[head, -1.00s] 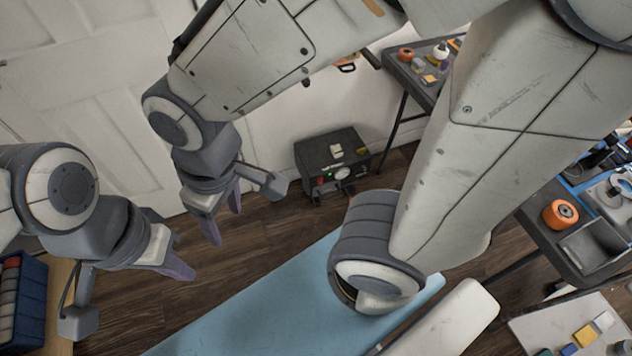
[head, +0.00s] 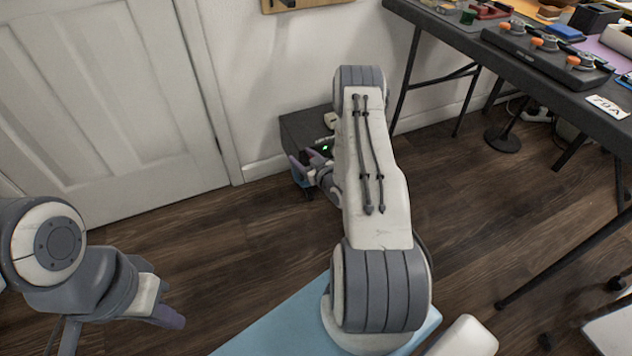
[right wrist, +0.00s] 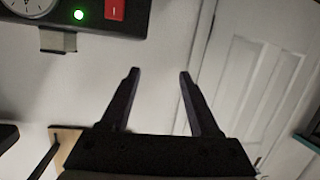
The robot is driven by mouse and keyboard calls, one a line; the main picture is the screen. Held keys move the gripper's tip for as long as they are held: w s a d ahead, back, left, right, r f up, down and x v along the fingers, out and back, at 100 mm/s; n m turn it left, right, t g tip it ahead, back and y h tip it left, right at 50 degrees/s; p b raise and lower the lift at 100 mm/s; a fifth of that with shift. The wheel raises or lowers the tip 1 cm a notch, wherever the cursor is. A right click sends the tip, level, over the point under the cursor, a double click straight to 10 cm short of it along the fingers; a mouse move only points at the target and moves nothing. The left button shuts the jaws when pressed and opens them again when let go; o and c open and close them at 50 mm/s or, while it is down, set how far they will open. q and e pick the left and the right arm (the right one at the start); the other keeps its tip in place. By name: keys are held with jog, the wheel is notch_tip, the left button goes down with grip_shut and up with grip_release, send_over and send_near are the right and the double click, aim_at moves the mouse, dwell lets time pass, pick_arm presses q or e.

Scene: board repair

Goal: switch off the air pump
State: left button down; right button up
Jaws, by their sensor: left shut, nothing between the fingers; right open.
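The air pump (head: 298,130) is a dark box on the floor against the wall, partly hidden behind my right arm. A green light (head: 325,149) glows on its front. In the right wrist view the pump's panel (right wrist: 139,27) fills the upper left corner, with the lit green lamp (right wrist: 79,14), part of a dial (right wrist: 28,6) and a red switch (right wrist: 115,10) marked with a white line. My right gripper (right wrist: 160,73) is open and empty; the switch lies above and left of its fingertips, apart from them. My left gripper (head: 170,316) is shut and empty, far from the pump.
A white door (head: 110,100) stands left of the pump. A blue surface (head: 270,325) lies below. Wooden floor is clear between door and pump.

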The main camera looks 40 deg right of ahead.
jog(key=s+d+f+m+t+h+b, duration=0.25)
jog(key=s+d+f+b, duration=0.2)
jog(key=s+f, duration=0.35)
pick_arm(q)
notch_tip(320, 180, down, 11)
jog(key=b, duration=0.4)
pick_arm(e)
jog(key=x, duration=1.1)
jog(key=shift+d+f, duration=0.2)
jog(key=shift+f, duration=0.15)
pick_arm(q)
jog(key=shift+r, duration=0.1)
pick_arm(e)
jog(key=shift+h, duration=0.25)
